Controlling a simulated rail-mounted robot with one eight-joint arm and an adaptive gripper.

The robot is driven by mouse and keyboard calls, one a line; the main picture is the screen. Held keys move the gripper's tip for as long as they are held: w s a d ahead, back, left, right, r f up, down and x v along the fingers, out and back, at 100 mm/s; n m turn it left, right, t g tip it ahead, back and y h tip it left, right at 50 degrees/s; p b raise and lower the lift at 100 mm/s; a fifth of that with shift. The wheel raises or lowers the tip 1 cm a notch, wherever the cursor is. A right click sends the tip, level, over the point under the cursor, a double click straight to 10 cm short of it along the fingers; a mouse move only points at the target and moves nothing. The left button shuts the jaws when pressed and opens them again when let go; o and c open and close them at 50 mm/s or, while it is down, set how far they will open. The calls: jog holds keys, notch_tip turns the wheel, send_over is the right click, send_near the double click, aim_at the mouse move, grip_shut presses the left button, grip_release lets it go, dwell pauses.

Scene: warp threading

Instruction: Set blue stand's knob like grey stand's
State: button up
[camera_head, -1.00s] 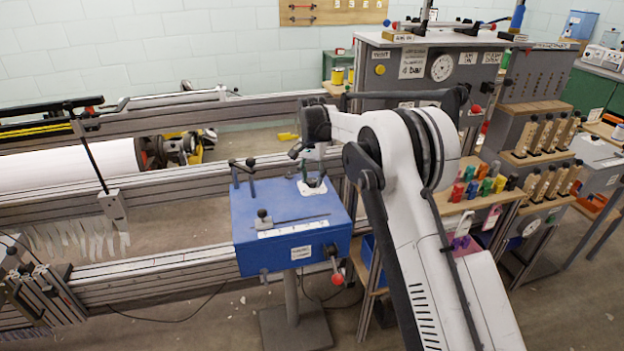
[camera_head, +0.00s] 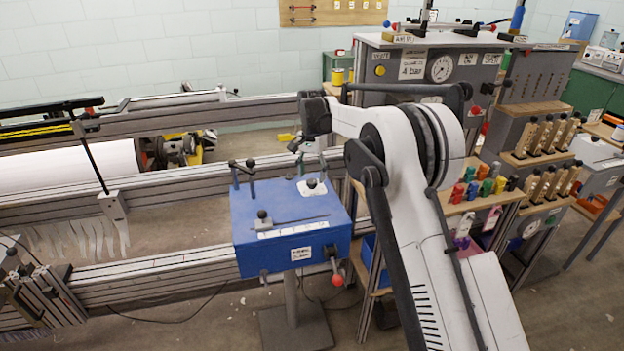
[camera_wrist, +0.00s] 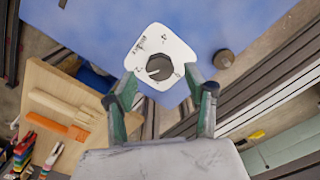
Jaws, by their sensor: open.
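The blue stand (camera_head: 245,250) is a blue box on a post in the middle of the head view. On its top, a dark round knob (camera_head: 312,184) sits on a white plate; the wrist view shows this knob (camera_wrist: 159,67) between and beyond my fingertips. A second dark knob (camera_head: 262,215) sits by a slot and white scale strip. My gripper (camera_head: 312,164) is open and empty above the plate, apart from the knob as far as I can tell. A grey stand (camera_head: 410,90) with a round gauge and labels is behind; its matching knob is not clear.
Upright handles (camera_head: 242,170) rise from the blue stand's back left corner. A red-ended lever (camera_head: 337,279) sticks out at its front. Metal loom rails (camera_head: 180,186) run behind and to the left. A wooden shelf (camera_head: 480,201) with coloured items is at right.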

aim_at(312, 181)
notch_tip(312, 181, up, 10)
jog(key=shift+f, duration=0.25)
jog(key=shift+r, duration=0.1)
jog(key=s+d+r+n+t, duration=0.1)
jog(key=s+d+r+t, duration=0.1)
jog(key=s+d+r, duration=0.75)
jog(key=s+d+r+n+t, duration=0.1)
jog(key=s+d+r+t, duration=0.1)
jog(key=s+d+r, duration=0.75)
jog(key=s+d+f+n+t, duration=0.1)
jog(key=s+f, duration=0.3)
jog(key=s, duration=0.6)
jog(key=s+d+f+t, duration=0.1)
jog(key=s+d+f, duration=0.2)
jog(key=s, duration=0.7)
jog(key=s+d+f+n+t, duration=0.1)
jog(key=s+d+f, duration=0.1)
jog(key=s+f, duration=0.5)
jog(key=s, duration=0.3)
jog(key=shift+s+f+n, duration=0.2)
jog(key=shift+s+n, duration=0.1)
